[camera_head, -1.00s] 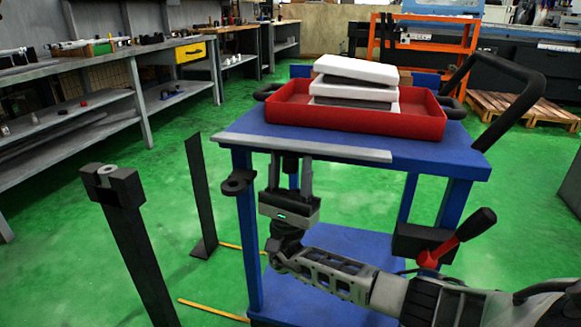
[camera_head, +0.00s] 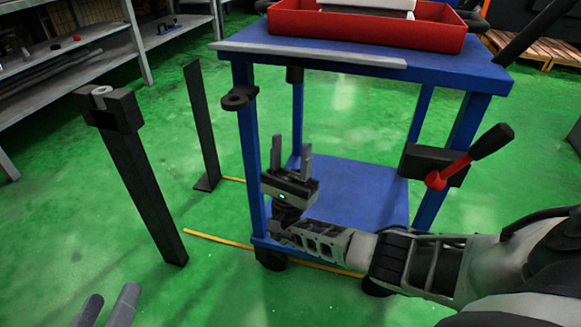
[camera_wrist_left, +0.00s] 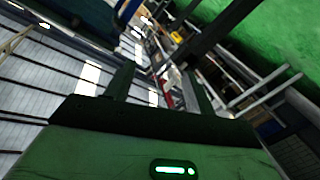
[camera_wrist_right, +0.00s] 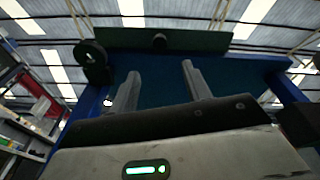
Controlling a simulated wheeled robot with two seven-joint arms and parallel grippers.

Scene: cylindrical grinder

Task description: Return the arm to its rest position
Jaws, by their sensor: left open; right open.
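My right gripper (camera_head: 292,148) points upward with its two fingers apart and nothing between them. It is in front of the blue cart (camera_head: 440,72), below its top and above its lower shelf. In the right wrist view, the fingers (camera_wrist_right: 160,70) are spread and empty, with the underside of the cart top beyond them. My left gripper (camera_head: 110,302) shows only as two finger ends at the bottom left edge of the head view. In the left wrist view its fingers (camera_wrist_left: 158,75) are apart and empty, facing shelving and the roof.
A red tray (camera_head: 350,30) sits on the cart top. A dark post (camera_head: 135,170) and a thinner upright (camera_head: 202,125) stand left of the cart. Green floor is clear between them.

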